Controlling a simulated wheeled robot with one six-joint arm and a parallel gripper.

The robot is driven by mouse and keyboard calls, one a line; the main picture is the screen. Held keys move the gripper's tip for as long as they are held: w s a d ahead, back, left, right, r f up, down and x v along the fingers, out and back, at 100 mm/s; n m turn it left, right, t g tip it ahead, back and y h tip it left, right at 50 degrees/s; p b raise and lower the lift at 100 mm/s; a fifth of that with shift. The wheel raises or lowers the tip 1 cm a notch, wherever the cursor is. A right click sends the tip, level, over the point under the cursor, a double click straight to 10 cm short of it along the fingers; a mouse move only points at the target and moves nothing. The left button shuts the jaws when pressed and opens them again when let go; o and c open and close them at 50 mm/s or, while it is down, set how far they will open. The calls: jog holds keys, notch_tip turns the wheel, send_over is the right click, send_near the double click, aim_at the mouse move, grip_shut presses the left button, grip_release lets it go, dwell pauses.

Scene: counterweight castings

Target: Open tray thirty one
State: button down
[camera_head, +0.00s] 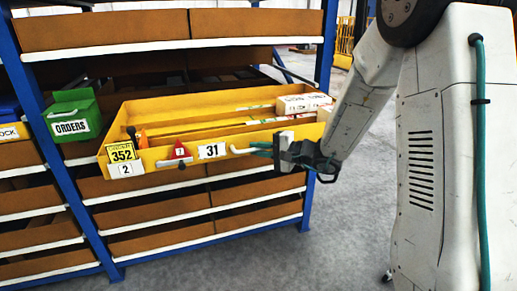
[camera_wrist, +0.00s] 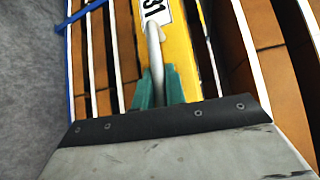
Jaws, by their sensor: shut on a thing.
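The yellow tray (camera_head: 216,160) labelled 31 sits in the blue-framed rack, its front jutting out past the shelf edges. Its inside shows from above, with white boxes (camera_head: 303,103) at the right. A pale bar handle (camera_head: 240,150) is on its front, right of the 31 label (camera_head: 211,151). My gripper (camera_head: 268,149) is at the right end of this handle, shut on it. In the wrist view, the green fingers (camera_wrist: 158,88) close around the near end of the handle (camera_wrist: 154,45), against the yellow front (camera_wrist: 181,55).
A green bin (camera_head: 72,115) marked ORDERS stands left of the tray. Brown shelf bins (camera_head: 150,212) lie below. Grey floor (camera_head: 290,258) in front is clear.

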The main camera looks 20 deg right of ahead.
jog(key=c, duration=1.5)
grip_release()
jog(key=shift+o, duration=0.2)
jog(key=v, duration=0.7)
jog(key=shift+s+d, duration=0.25)
